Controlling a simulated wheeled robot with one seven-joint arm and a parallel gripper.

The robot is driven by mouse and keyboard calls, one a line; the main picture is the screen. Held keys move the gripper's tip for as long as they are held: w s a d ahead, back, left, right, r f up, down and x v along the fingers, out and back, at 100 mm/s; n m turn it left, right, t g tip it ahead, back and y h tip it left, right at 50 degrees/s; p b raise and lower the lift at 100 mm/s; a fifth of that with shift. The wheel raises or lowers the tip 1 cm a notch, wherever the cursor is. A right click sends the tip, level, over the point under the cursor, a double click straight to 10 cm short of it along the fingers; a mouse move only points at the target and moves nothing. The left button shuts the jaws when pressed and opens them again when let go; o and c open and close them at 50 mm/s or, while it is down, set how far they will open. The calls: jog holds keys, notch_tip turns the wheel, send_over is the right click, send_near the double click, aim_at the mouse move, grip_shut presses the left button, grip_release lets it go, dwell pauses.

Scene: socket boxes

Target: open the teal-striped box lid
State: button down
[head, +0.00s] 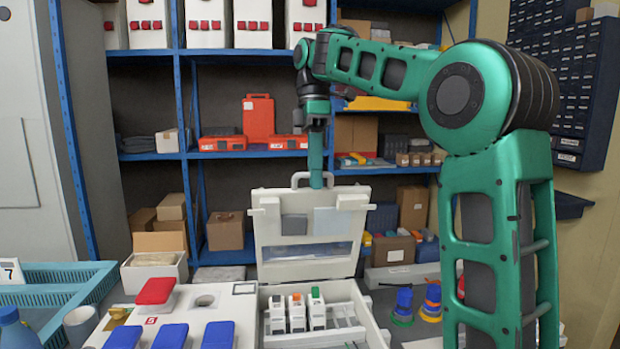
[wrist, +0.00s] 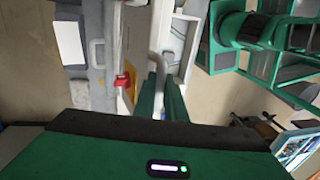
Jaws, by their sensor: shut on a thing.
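A white case (head: 358,312) stands on the bench in the head view with its lid (head: 303,256) raised roughly upright at the back. I cannot make out a teal stripe on it. A grey handle (head: 298,178) sits on the lid's top edge, and the handle also shows in the wrist view (wrist: 153,66). My gripper (head: 316,184) is at the handle and shut on it; its green fingers show in the wrist view (wrist: 170,97). Several small white boxes with coloured marks (head: 297,313) stand inside the case. The fingertips' exact contact is partly hidden.
A white tray (head: 245,289) with blue and red blocks stands left of the case. A blue crate (head: 62,285) is at far left. Blue and orange round items (head: 403,305) lie right of the case. Blue shelves (head: 237,155) with boxes stand behind the lid.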

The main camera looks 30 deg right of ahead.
jog(key=shift+s+a, duration=0.1)
jog(key=shift+s, duration=0.05)
jog(key=c, duration=1.8)
grip_release()
jog(key=shift+s+r, duration=0.1)
jog(key=shift+r, duration=0.05)
